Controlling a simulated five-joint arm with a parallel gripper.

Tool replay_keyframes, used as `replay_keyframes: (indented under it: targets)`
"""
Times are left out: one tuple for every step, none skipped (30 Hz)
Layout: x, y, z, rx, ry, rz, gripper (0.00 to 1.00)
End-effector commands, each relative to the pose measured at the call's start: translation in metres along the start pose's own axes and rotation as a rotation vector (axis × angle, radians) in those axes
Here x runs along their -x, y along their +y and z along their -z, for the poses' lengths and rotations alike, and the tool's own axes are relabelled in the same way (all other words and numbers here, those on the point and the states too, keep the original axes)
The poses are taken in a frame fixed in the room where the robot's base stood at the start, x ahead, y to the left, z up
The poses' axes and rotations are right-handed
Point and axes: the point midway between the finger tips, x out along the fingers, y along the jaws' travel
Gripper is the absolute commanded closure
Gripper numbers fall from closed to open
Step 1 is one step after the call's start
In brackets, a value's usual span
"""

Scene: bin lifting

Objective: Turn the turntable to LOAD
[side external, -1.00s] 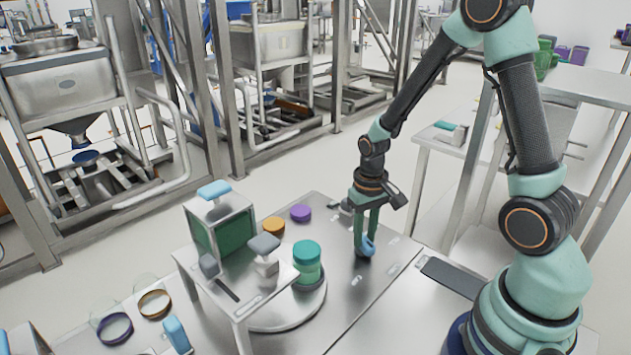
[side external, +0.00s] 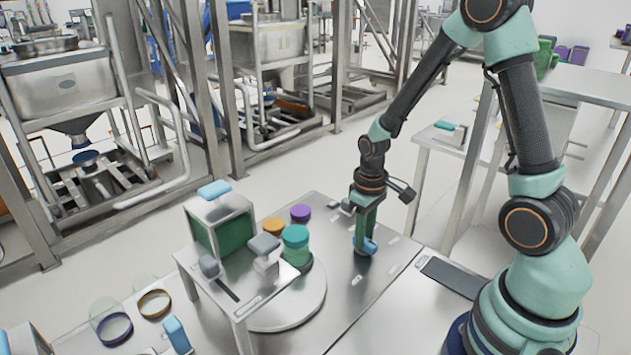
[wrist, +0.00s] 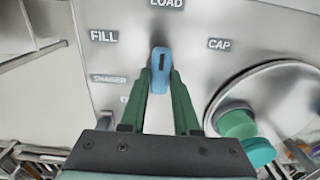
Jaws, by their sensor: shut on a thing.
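My gripper (side external: 365,238) is shut on the blue pointer knob (wrist: 160,72), which stands on the metal panel. The knob also shows in the side view (side external: 369,247). In the wrist view the knob's dark mark points up, toward the LOAD label (wrist: 166,3). The FILL label (wrist: 104,36) is to its left and the CAP label (wrist: 219,44) to its right. The round turntable (side external: 300,308) lies left of my gripper, partly hidden under a small metal stand. A green jar with a teal lid (side external: 296,240) stands near its far side.
The metal stand (side external: 190,262) carries a green-sided box (side external: 228,232) and grey blocks. An orange lid (side external: 274,227) and a purple lid (side external: 300,213) sit behind the turntable. Ring-shaped pieces (side external: 115,328) lie at the lower left.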

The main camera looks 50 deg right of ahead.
Motion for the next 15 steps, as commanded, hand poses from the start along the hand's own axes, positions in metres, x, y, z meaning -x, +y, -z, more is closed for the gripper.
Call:
replay_keyframes:
  targets:
    - [-0.0005, 0.0000, -0.0007, -0.001, -0.002, 0.000, 1.00]
    - [-0.0005, 0.0000, -0.0007, -0.001, -0.002, 0.000, 1.00]
    - [-0.0005, 0.0000, -0.0007, -0.001, -0.002, 0.000, 1.00]
    - [-0.0005, 0.0000, -0.0007, -0.001, -0.002, 0.000, 1.00]
    - [-0.0005, 0.0000, -0.0007, -0.001, -0.002, 0.000, 0.66]
    - [-0.0005, 0.0000, -0.0007, -0.002, -0.002, 0.000, 0.51]
    - [-0.0005, 0.0000, -0.0007, -0.002, -0.002, 0.000, 0.40]
    - [-0.0005, 0.0000, -0.0007, -0.002, -0.002, 0.000, 0.40]
    - [-0.0004, 0.0000, -0.0006, -0.002, -0.002, 0.000, 0.40]
    - [-0.0004, 0.0000, -0.0006, -0.002, -0.001, 0.000, 0.40]
    - [-0.0004, 0.0000, -0.0005, -0.002, -0.001, 0.000, 0.40]
    - [-0.0003, 0.0000, -0.0004, -0.002, -0.001, 0.000, 0.40]
    - [-0.0003, 0.0000, -0.0004, -0.002, -0.001, 0.000, 0.40]
    - [-0.0003, 0.0000, -0.0003, -0.002, -0.001, 0.000, 0.40]
    - [-0.0002, 0.0000, -0.0003, -0.002, -0.001, 0.000, 0.40]
